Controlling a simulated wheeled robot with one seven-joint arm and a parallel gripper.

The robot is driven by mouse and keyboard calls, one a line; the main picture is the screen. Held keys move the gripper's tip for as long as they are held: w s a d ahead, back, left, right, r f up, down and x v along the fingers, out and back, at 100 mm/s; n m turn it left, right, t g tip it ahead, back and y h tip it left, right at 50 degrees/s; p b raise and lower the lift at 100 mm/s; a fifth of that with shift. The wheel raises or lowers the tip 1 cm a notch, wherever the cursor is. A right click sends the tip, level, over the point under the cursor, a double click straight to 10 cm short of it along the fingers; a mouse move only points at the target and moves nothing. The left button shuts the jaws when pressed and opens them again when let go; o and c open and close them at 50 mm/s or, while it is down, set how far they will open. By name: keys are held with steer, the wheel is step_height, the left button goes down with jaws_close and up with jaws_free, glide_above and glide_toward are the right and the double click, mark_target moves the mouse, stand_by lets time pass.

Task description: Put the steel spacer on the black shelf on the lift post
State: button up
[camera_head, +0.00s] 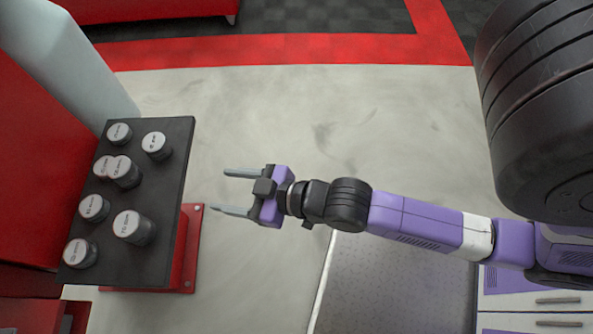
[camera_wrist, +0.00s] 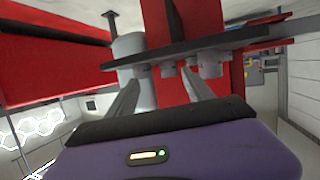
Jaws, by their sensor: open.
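Several short steel cylinders with labelled light tops, which look like spacers, stand on the black shelf (camera_head: 160,195) at the left of the head view. One is at the front right (camera_head: 133,227) and another at the back right (camera_head: 156,146). I cannot tell which one is the task's steel spacer. My gripper (camera_head: 221,191) is open and empty, to the right of the shelf and apart from it, fingers pointing left. In the wrist view, which looks upside down, the shelf (camera_wrist: 150,58) shows beyond the open fingers (camera_wrist: 163,88), with cylinders such as one at the right (camera_wrist: 210,64).
A red structure (camera_head: 40,150) and a pale grey column (camera_head: 70,50) stand at the left. A red base plate (camera_head: 191,255) with bolts is beside the shelf, lower down. The pale floor (camera_head: 270,110) is clear.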

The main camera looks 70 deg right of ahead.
steer(key=a+v, duration=0.2)
steer(key=v, duration=1.6)
steer(key=shift+w+a+r+m+t, duration=0.15)
steer(key=shift+r+m+t, duration=0.2)
steer(key=shift+m+t, duration=0.05)
step_height(320, 180, up, 6)
steer(key=p, duration=0.6)
steer(key=shift+f, duration=0.1)
